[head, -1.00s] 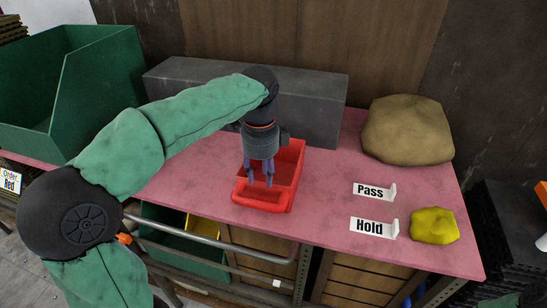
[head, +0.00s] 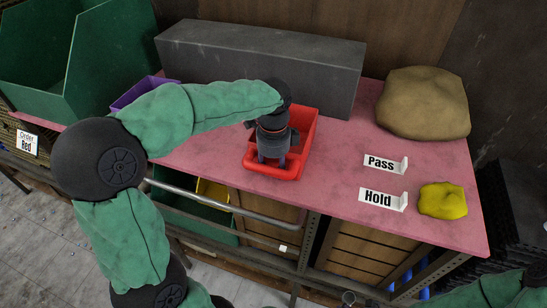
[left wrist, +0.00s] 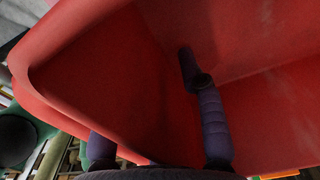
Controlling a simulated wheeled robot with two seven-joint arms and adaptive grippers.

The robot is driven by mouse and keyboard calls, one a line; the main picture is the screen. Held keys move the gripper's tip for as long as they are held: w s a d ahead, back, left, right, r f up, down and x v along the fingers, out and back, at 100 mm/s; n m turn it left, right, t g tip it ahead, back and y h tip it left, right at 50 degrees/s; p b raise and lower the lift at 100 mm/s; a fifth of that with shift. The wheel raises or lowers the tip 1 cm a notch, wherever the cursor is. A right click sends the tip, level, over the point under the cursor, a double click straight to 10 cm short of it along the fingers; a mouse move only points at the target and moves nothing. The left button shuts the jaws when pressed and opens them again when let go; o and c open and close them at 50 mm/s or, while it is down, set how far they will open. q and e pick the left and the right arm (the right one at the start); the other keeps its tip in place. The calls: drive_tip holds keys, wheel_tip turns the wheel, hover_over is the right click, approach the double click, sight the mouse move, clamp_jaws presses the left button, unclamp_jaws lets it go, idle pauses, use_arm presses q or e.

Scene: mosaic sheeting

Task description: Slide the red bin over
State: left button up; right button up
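The red bin (head: 304,140) stands on the pink tabletop in front of the long grey block. My left gripper (head: 271,160) points down at the bin's front part. In the left wrist view, the gripper's fingers (left wrist: 158,140) are well apart. One finger is inside the red bin (left wrist: 110,75) and the other is beyond its rim, with the wall between them. I cannot see whether either finger touches the wall. A green sleeve at the lower right of the head view is part of my right arm; its gripper is out of view.
A purple bin (head: 143,92) and a large green bin (head: 95,60) are to the left. The grey block (head: 260,62) stands behind. "Pass" (head: 383,163) and "Hold" (head: 383,199) signs, a yellow lump (head: 442,201) and a tan sack (head: 423,103) are right. Pink tabletop (head: 335,170) is clear between.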

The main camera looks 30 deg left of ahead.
use_arm(q)
drive_tip(key=shift+f, duration=0.15)
clamp_jaws()
drive_tip(key=shift+s+a, duration=0.55)
drive_tip(key=shift+a, duration=1.9)
drive_tip(key=shift+s+a, duration=0.6)
drive_tip(key=shift+a, duration=1.85)
drive_tip(key=shift+s+a, duration=0.55)
drive_tip(key=shift+a, duration=1.9)
drive_tip(key=shift+s+a+p, duration=0.25)
drive_tip(key=shift+s+a, duration=0.1)
drive_tip(key=shift+a, duration=1.1)
drive_tip(key=shift+s+a+p, duration=0.25)
drive_tip(key=shift+s+a, duration=0.1)
drive_tip(key=shift+a, duration=1.1)
drive_tip(key=shift+s+a+p, duration=0.25)
drive_tip(key=shift+s+a, duration=0.1)
drive_tip(key=shift+a, duration=1.1)
drive_tip(key=shift+c, duration=0.2)
unclamp_jaws()
